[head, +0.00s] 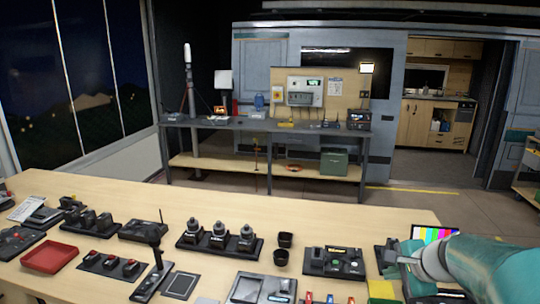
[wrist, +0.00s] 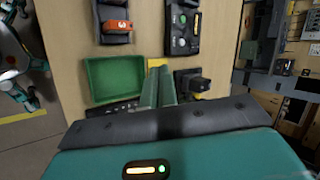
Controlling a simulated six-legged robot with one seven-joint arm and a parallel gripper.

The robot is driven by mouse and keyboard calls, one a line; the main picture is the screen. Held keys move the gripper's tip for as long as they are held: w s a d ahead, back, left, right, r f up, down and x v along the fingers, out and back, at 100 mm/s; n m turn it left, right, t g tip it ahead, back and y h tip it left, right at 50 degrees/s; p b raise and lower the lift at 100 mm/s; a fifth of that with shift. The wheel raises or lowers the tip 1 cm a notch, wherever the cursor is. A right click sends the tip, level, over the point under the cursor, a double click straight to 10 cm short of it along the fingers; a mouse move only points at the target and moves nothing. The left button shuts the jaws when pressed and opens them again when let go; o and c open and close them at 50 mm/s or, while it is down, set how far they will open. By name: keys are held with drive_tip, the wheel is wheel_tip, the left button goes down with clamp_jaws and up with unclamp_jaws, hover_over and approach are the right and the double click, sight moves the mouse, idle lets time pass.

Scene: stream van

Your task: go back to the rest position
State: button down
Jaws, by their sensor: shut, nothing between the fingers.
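My gripper (wrist: 158,85) shows in the wrist view with its two green fingers side by side, shut and empty. They point over the wooden table (wrist: 72,45), between a green tray (wrist: 113,66) and a black device beside a yellow piece (wrist: 190,62). In the head view my teal arm reaches in from the right edge, over the right end of the table. My gripper (head: 405,260) is only partly clear there, close to a small screen with colour bars (head: 432,235).
A dark workbench (head: 265,126) stands behind. Bare wood lies along the table's far side.

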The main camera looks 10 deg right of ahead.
drive_tip(key=s+a+r+n+g+h, duration=0.1)
drive_tip(key=s+a+n, duration=0.7)
drive_tip(key=a+n, duration=0.1)
drive_tip(key=s+a+r+n+g, duration=0.1)
drive_tip(key=s+a+r+n, duration=0.1)
drive_tip(key=s+a+n, duration=0.6)
drive_tip(key=shift+s+a+r+n+h, duration=0.2)
drive_tip(key=shift+a+r+n+h, duration=0.15)
drive_tip(key=shift+a, duration=0.55)
